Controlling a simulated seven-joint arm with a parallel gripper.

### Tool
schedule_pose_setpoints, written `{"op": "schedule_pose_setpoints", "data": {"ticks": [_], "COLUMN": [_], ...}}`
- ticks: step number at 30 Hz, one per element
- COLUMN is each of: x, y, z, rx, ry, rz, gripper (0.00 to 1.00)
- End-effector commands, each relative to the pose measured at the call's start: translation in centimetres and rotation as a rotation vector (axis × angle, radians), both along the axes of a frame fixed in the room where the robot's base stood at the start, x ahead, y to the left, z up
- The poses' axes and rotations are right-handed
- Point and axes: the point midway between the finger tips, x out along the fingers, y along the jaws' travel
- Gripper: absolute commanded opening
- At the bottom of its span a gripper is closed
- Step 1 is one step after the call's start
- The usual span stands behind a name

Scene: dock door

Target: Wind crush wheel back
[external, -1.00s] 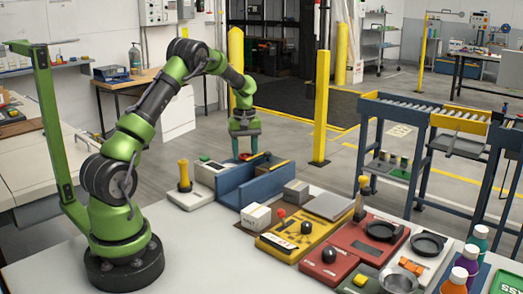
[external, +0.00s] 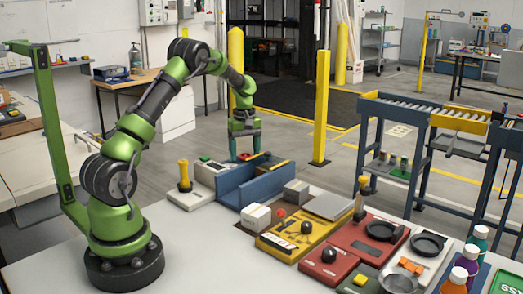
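My gripper (external: 245,153) points down over the back end of a blue trough-like fixture (external: 262,188) on the table. Its two teal fingers are spread apart with a gap between them. A small red part (external: 250,157) shows just below the fingertips; I cannot tell whether they touch it. No part is clearly recognisable as the crush wheel; it may be hidden behind the blue walls or be too small to tell.
A yellow-topped post (external: 184,174) on a pale base stands left of the fixture. A white box (external: 256,216), a yellow panel (external: 296,238) and a red panel (external: 342,262) lie in front. Bottles (external: 467,262) stand at right. The table's left part is clear.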

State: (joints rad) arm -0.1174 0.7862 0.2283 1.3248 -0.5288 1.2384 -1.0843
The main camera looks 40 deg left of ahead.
Motion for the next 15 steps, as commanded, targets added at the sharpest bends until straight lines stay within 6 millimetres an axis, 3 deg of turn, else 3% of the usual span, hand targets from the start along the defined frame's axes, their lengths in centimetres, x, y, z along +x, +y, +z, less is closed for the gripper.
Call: {"op": "schedule_pose_setpoints", "data": {"ticks": [10,15], "x": [0.1,0.1], "y": [0.0,0.0], "z": [0.2,2.1], "rx": [0.001,0.001], "ry": [-0.003,-0.006], "rz": [-0.001,-0.001], "gripper": [0.76,0.76]}}
